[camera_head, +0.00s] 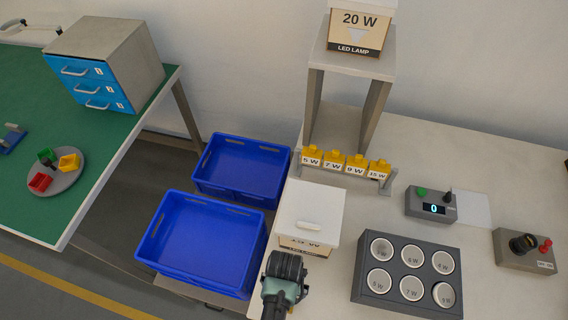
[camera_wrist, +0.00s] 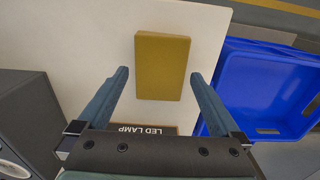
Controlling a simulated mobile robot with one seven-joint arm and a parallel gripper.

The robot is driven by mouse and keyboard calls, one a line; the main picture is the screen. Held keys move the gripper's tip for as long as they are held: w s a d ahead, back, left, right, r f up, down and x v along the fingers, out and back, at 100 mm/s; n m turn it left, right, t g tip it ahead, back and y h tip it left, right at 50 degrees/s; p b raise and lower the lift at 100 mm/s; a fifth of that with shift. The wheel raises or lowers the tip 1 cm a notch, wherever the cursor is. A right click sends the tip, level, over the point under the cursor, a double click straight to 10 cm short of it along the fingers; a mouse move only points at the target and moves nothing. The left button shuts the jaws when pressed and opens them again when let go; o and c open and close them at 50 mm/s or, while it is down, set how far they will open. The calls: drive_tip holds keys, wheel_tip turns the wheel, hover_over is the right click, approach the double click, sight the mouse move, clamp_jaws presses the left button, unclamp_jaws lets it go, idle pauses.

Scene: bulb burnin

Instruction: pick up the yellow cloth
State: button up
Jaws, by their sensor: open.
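The yellow cloth (camera_wrist: 162,52) shows in the wrist view as a folded, flat-topped ochre rectangle on the pale bench top. My gripper (camera_wrist: 159,76) is open and empty, with one finger on either side of the cloth in the picture. The fingers look apart from the cloth; their height above it is hard to tell. In the head view my gripper (camera_head: 284,275) is at the bottom centre, in front of the white-lidded LED lamp box. The cloth does not show in the head view.
The LED lamp box (camera_head: 310,212) is close to my gripper. Blue bins (camera_head: 200,240) stand to its left. A dark rack (camera_head: 405,300) of round sockets is to the right. Bare bench top lies around the cloth in the wrist view.

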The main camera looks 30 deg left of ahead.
drive_tip(key=shift+f, duration=0.25)
drive_tip(key=shift+c, duration=0.2)
drive_tip(key=c, duration=1.3)
drive_tip(key=shift+o, duration=0.2)
wheel_tip(320, 180, up, 10)
